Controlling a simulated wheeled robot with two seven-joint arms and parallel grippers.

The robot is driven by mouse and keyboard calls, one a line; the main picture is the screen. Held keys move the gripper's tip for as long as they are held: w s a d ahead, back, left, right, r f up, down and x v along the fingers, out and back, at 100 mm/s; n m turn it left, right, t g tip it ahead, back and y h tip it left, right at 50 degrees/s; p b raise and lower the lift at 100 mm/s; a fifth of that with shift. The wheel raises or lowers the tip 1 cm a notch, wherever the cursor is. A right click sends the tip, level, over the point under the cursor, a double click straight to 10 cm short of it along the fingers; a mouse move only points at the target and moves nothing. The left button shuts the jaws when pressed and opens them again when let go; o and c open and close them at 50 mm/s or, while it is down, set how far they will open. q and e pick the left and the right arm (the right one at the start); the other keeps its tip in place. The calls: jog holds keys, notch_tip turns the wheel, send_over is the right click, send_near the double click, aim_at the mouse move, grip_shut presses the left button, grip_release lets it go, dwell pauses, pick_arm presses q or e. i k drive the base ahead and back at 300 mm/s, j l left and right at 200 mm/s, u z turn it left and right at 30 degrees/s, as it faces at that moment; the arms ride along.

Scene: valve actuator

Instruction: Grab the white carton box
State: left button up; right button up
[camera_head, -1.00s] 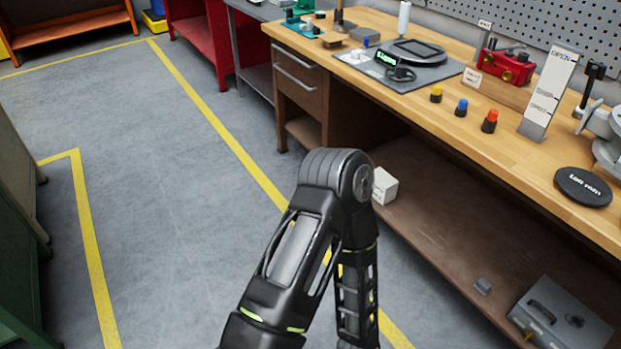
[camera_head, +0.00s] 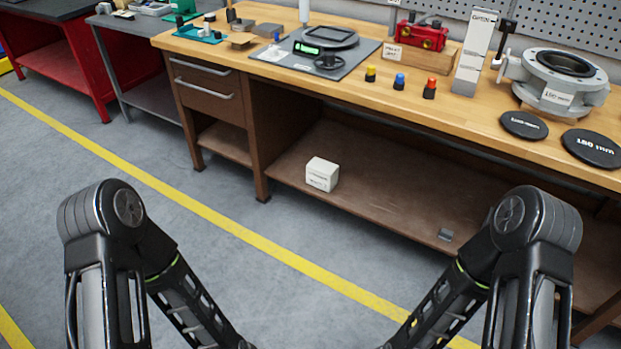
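The white carton box (camera_head: 322,174) sits on the lower shelf (camera_head: 375,195) of the wooden workbench, near the shelf's front edge and to the right of the drawer unit. It has small dark print on its front face. Both of my arms show at the bottom of the head view, bent at the elbows, with their forearms running down toward the bottom middle. Both grippers are below the frame. Nothing of mine touches the box.
The bench top (camera_head: 440,105) above the shelf carries a red valve part (camera_head: 421,36), colored knobs, black discs (camera_head: 592,148) and a grey flanged valve body (camera_head: 557,80). A small grey block (camera_head: 445,234) lies on the shelf. The floor before the bench is clear, crossed by a yellow line (camera_head: 205,212).

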aim_at(321, 173)
jog(key=i+z, duration=0.25)
jog(key=i, duration=0.25)
jog(key=i+j+z, duration=0.25)
jog(key=i, duration=0.25)
jog(key=i+j+z, duration=0.3)
jog(key=i, duration=0.15)
jog(key=i+j+z, duration=0.25)
jog(key=i, duration=0.25)
